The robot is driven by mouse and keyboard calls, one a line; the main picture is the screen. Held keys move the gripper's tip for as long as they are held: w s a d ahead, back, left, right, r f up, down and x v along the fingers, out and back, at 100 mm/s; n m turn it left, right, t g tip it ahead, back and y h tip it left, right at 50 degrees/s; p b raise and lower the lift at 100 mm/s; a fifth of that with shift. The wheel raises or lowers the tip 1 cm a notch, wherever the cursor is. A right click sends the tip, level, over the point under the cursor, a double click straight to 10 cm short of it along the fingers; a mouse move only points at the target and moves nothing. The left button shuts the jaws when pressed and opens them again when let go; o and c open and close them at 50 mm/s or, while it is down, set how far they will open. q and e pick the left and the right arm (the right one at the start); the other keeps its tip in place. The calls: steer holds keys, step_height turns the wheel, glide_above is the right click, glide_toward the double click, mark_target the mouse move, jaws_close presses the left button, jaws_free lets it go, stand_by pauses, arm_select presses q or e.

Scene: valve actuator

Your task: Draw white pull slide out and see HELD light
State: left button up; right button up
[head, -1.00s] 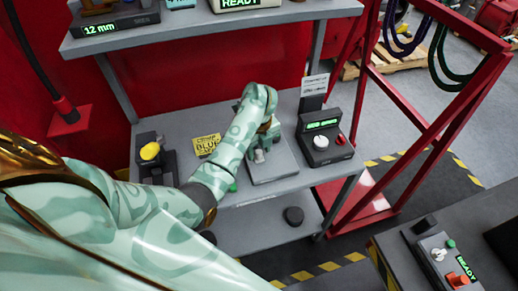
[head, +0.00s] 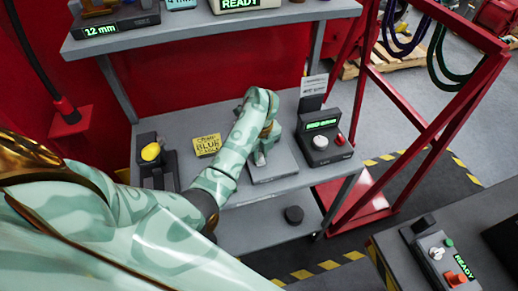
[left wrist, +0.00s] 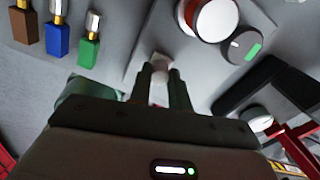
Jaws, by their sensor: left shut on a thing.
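My left arm reaches over the middle shelf in the head view, and my left gripper (head: 261,156) points down at a grey plate (head: 274,174). In the left wrist view the left gripper (left wrist: 160,82) is shut on the white pull slide (left wrist: 161,62), a small pale block between the fingertips. The same plate (left wrist: 150,40) lies under it. A large white round part (left wrist: 214,17) and a grey disc with a green patch (left wrist: 241,46) sit on the plate to the right. I cannot read any HELD wording. My right gripper is not in view.
A console with a green display (head: 321,124) and white knob stands right of the plate. A yellow card (head: 207,145) and a yellow-button unit (head: 151,152) stand left. Brown, blue and green pieces (left wrist: 57,25) lie left in the wrist view. A red frame (head: 400,120) borders the shelf.

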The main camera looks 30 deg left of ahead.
arm_select(q)
steer(key=shift+s+d+p, duration=0.35)
steer(key=shift+s+d, duration=0.25)
steer(key=shift+d, duration=0.15)
steer(key=shift+w+a+b, duration=0.55)
steer(key=shift+w+a, duration=0.45)
steer(key=shift+a, duration=0.2)
steer(key=o, duration=1)
step_height(320, 180, up, 16)
steer(key=p, duration=0.8)
steer(key=shift+r, duration=0.15)
